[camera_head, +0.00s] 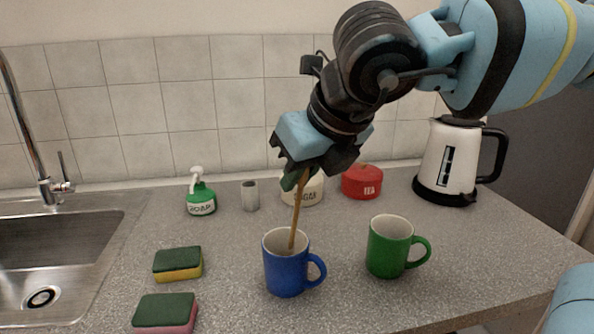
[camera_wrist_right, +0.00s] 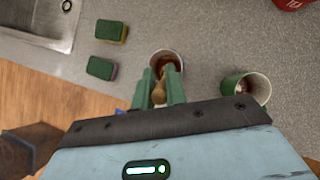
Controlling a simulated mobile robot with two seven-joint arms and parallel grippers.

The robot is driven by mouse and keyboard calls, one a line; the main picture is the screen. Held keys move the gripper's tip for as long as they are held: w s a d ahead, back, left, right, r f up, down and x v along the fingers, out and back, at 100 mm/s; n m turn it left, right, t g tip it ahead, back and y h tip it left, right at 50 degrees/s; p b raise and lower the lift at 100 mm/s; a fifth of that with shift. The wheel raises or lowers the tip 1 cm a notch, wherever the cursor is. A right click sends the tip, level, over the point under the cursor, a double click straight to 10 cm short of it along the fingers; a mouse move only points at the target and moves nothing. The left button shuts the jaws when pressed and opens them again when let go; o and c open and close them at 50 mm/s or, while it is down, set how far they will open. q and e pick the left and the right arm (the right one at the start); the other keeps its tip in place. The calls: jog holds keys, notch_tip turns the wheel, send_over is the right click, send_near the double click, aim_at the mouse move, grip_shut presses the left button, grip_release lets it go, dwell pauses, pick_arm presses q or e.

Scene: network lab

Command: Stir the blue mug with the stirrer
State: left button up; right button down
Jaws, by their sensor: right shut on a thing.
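The blue mug (camera_head: 285,272) stands upright on the counter in the middle of the head view, its handle to the right. The wooden stirrer (camera_head: 296,215) runs from my right gripper (camera_head: 292,182) down into the mug, slightly tilted; its lower end is hidden inside. My right gripper is above the mug, shut on the stirrer's upper end. In the right wrist view the green fingers (camera_wrist_right: 160,92) hold the stirrer (camera_wrist_right: 160,90) between them, with the mug's rim (camera_wrist_right: 166,54) beyond. My left gripper is not seen.
A green mug (camera_head: 388,248) stands right of the blue one. Two sponges (camera_head: 178,264) (camera_head: 165,313) lie left, beside the sink (camera_head: 60,262). Behind are a soap bottle (camera_head: 201,196), a grey cylinder (camera_head: 250,196), a sugar jar (camera_head: 305,192), a red tin (camera_head: 362,182) and a kettle (camera_head: 448,160).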

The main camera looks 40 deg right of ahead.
aim_at(293, 222)
jog(key=shift+w+f+b, duration=0.25)
jog(key=shift+f+b, duration=0.7)
jog(key=shift+f, duration=0.15)
jog(key=shift+w+f+b, duration=0.2)
jog(key=shift+f+b, duration=0.85)
jog(key=shift+b, duration=0.2)
jog(key=f+b, duration=0.3)
jog(key=shift+w+b, duration=0.3)
